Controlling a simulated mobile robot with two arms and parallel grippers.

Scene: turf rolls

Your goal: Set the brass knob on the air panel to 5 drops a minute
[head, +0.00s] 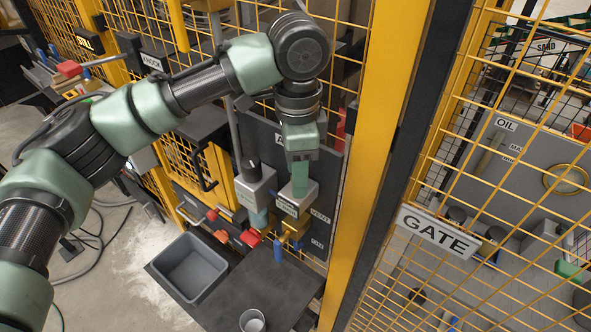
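The dark air panel (334,180) stands behind the mesh post, with its top label mostly covered by my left arm. Two small grey boxes are mounted on it. The left box (252,190) has a black knob (251,168) on top. My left gripper (300,188) points down at the top of the right box (293,206). Its green fingers cover whatever is there, so I cannot make out the brass knob, its scale or any grip on it. A brass fitting (296,227) shows below the right box. My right gripper is out of view.
Red-handled valves (250,238) stick out at left of the brass fitting. A yellow post (370,150) and mesh gate with a GATE sign (437,231) bound the right.

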